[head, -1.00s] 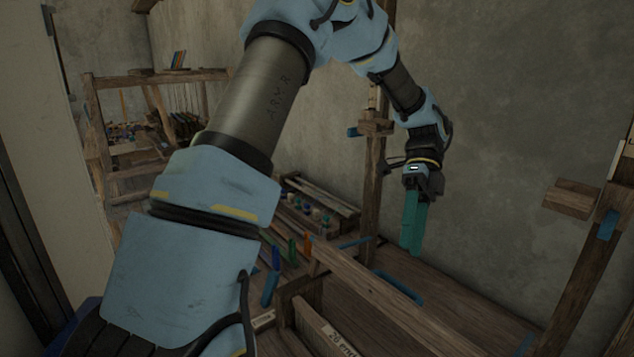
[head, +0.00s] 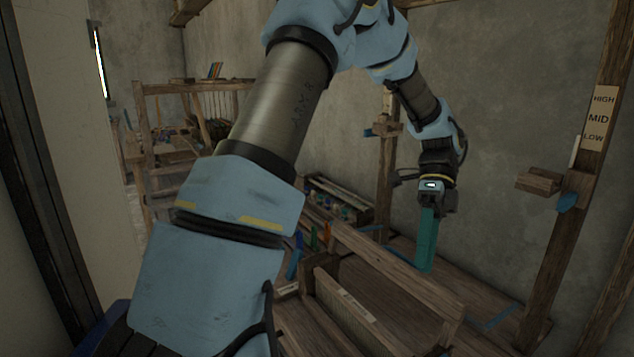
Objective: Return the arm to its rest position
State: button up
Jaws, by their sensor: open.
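My arm reaches up from the bottom left, bends at the top middle and hangs down on the right in the head view. My gripper (head: 427,262) is at its end, with long teal fingers pointing down. The fingers overlap in this view, so the gap between them barely shows. Nothing is seen held in them. The fingertips are over or behind the wooden loom frame (head: 392,262), in front of the grey wall; I cannot tell whether they are clear of the wood.
A wooden post (head: 552,245) with a HIGH, MID, LOW label (head: 598,118) stands at the right. A second post (head: 386,165) stands left of the gripper. A crate of small items (head: 338,203) lies behind my arm. Another wooden frame (head: 150,125) stands at the back left.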

jog(key=w+a+f+n+t+h, duration=0.1)
jog(key=a+n+t, duration=0.3)
jog(key=a+n, duration=0.8)
jog(key=w+a+f+n+t+h, duration=0.2)
jog(key=a+n+t, duration=0.3)
jog(key=a+n, duration=0.7)
jog(key=shift+w+a+f+n+h, duration=0.15)
jog(key=shift+a+f+n+h, duration=0.2)
jog(key=shift+a, duration=0.25)
